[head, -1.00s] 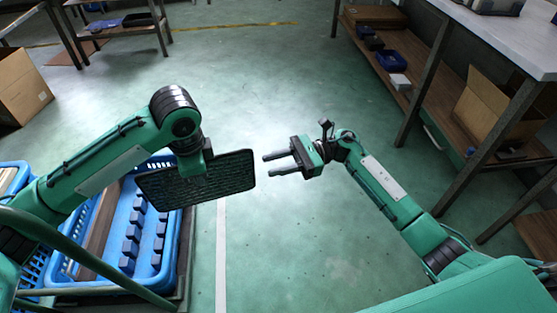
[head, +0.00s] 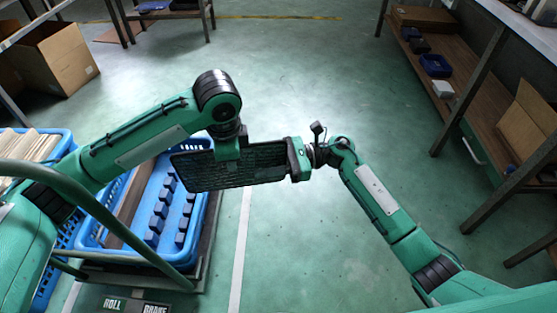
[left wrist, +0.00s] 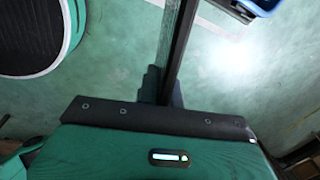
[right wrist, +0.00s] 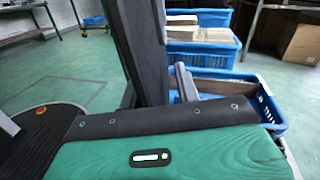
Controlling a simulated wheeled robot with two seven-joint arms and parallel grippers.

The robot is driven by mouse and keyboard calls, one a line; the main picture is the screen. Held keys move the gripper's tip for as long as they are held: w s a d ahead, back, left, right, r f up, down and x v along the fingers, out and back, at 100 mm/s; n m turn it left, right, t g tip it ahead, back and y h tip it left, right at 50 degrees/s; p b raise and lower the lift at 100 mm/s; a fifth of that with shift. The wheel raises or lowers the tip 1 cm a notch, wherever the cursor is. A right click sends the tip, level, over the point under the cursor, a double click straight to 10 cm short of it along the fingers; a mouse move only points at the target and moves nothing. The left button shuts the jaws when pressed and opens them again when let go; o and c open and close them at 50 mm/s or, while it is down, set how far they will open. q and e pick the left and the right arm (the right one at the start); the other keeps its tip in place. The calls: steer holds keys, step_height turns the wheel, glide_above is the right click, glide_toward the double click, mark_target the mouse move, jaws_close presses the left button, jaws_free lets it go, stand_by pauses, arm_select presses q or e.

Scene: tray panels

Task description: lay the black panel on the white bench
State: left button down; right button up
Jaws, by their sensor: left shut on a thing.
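The black panel (head: 232,168) is a dark, mesh-textured tray held upright, roughly level, above the blue crate's right side. My left gripper (head: 228,150) is shut on its upper edge; the left wrist view shows the panel (left wrist: 178,45) edge-on between the fingers (left wrist: 163,92). My right gripper (head: 287,160) is at the panel's right end. In the right wrist view the panel (right wrist: 145,45) stands between the fingers, with a gap to the visible finger (right wrist: 186,85), so it looks open; the other finger is mostly hidden. A pale-topped bench (head: 538,38) stands at the right.
A blue crate (head: 203,225) with dark blocks sits on a cart under the panel. Another blue crate (head: 65,145) holds tan sheets. A cardboard box (head: 60,62) stands at the far left. The bench's lower shelf (head: 455,75) holds boxes. The middle floor is clear.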

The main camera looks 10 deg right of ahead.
steer(key=shift+a, duration=0.2)
steer(key=shift+c, duration=0.2)
jaws_close()
arm_select(q)
steer(key=c, duration=1.5)
jaws_free()
steer(key=shift+r, duration=0.1)
